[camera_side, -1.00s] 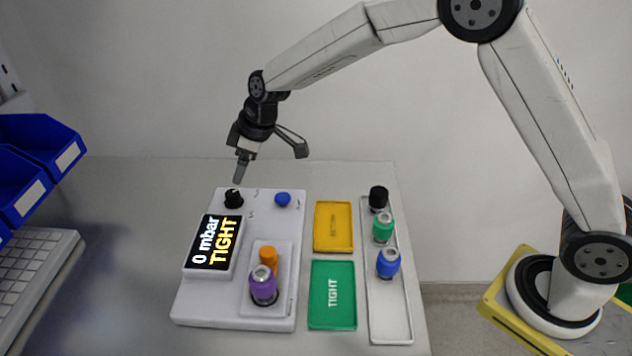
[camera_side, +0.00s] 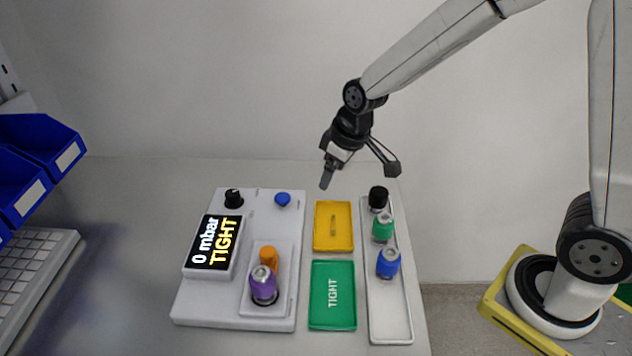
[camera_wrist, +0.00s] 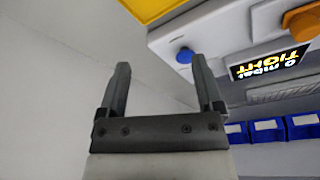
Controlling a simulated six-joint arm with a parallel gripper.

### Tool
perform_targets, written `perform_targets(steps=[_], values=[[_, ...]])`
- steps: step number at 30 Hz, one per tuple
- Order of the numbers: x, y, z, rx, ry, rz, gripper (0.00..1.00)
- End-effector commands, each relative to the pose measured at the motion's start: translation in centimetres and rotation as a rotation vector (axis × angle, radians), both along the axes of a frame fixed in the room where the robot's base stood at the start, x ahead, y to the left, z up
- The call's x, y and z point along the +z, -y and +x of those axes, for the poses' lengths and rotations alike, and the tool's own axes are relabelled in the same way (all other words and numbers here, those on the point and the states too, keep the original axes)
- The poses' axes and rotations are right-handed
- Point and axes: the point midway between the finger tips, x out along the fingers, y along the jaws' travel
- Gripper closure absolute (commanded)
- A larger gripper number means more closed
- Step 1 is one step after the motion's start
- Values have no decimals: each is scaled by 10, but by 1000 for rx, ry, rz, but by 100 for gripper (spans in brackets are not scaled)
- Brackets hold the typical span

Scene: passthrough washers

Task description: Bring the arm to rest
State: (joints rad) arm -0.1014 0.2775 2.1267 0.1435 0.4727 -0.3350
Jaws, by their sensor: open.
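My gripper (camera_side: 326,180) hangs in the air above the back edge of the yellow tray, well clear of the table things. In the wrist view my gripper (camera_wrist: 160,75) shows two dark fingers spread apart with nothing between them. The tester (camera_side: 190,309) stands on the table to the left, and its screen (camera_side: 213,242) reads "0 mbar TIGHT". A purple washer piece (camera_side: 263,286) sits upright in the tester's holder, in front of an orange part (camera_side: 269,257). The tester also shows in the wrist view (camera_wrist: 215,32).
A yellow tray (camera_side: 333,243) and a green tray (camera_side: 332,320) marked "TIGHT" lie right of the tester. A white rack (camera_side: 390,325) holds black (camera_side: 378,197), green (camera_side: 383,227) and blue (camera_side: 388,263) pieces. Blue bins (camera_side: 42,145) and a keyboard (camera_side: 30,265) are at left.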

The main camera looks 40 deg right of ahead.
Motion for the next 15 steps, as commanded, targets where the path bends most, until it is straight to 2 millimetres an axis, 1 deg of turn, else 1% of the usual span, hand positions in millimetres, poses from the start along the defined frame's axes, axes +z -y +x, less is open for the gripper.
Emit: perform_targets(steps=[1, 3, 9, 12, 15], values=[[0, 9, -15, -38, -4, -3, 15], [-3, 19, -35, -90, -13, -6, 15], [-11, 41, -89, -225, -32, -12, 15], [-14, 48, -108, -273, -35, -13, 15], [-17, 51, -121, -302, -41, -14, 15]])
